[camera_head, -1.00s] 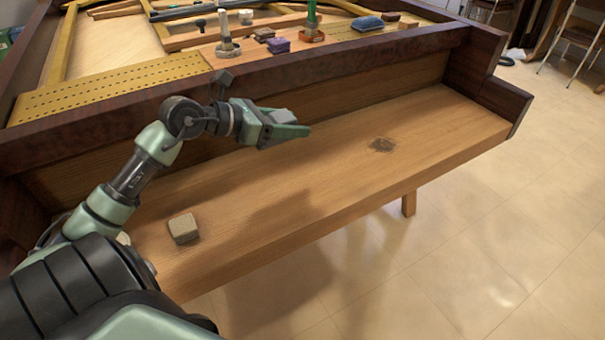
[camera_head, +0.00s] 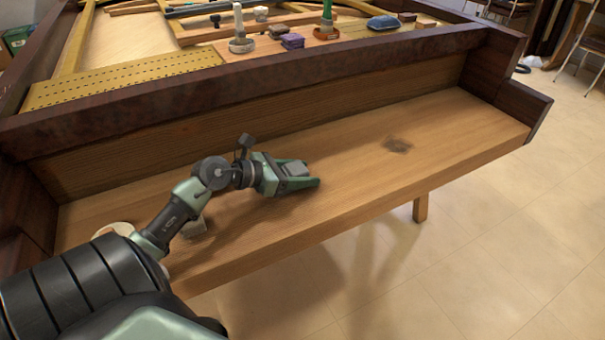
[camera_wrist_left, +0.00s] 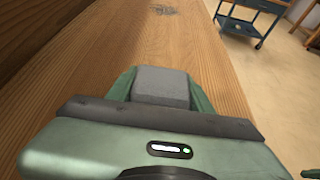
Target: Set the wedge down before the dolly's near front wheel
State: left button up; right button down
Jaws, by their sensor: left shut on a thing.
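My left gripper (camera_head: 306,175) is shut on a small grey block (camera_head: 294,168), which I take to be the wedge. It is held just above the wooden ledge; I cannot tell whether it touches the wood. In the left wrist view the grey wedge (camera_wrist_left: 161,87) sits between the green fingers, its lower part hidden by the gripper body. A blue wheeled cart (camera_wrist_left: 252,27), perhaps the dolly, stands on the floor at the upper right there, partly cut off. My right gripper is not in view.

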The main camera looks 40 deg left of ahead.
pick_arm(q)
jog(key=shift+r, duration=0.1)
jog(key=o, duration=1.3)
jog(key=shift+o, duration=1.4)
